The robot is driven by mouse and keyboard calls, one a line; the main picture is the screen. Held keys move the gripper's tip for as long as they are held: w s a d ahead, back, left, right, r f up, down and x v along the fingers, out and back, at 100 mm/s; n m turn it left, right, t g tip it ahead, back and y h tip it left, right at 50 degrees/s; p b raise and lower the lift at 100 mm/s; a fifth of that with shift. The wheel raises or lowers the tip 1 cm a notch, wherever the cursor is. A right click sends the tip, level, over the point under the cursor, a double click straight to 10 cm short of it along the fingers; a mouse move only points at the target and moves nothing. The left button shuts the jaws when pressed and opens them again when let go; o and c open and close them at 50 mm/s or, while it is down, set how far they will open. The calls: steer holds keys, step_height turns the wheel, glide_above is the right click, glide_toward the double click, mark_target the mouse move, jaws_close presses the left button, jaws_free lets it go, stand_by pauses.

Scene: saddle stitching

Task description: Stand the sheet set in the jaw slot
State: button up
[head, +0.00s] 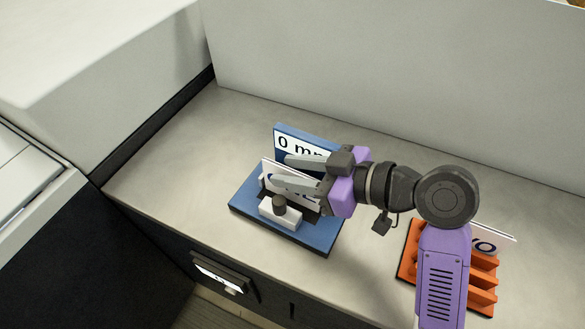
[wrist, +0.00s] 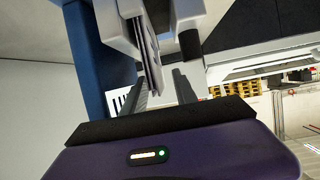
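The sheet set (head: 271,172), white with dark lettering, stands on edge in the jaw slot of a blue fixture (head: 318,241). In the wrist view the sheets (wrist: 152,62) show as thin layers between two white jaw blocks (wrist: 112,22). A white front block with a black knob (head: 279,204) stands before them. My gripper (head: 283,172) is open, with one finger on each side of the sheet set. In the wrist view there are gaps between my fingers (wrist: 161,76) and the sheets, narrower on the left. The sheets' lower edge is hidden.
A blue back plate (head: 280,129) with a "0 mm" label rises behind the slot. An orange slotted rack (head: 483,295) holding a white lettered card (head: 497,236) stands at right, partly behind my arm. The counter (head: 160,181) left of the fixture is clear. A wall runs behind.

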steer(key=v, duration=0.7)
steer(key=shift+s+d+r+b, duration=0.1)
steer(key=shift+s+d+b, duration=0.1)
steer(key=shift+d+b, duration=0.15)
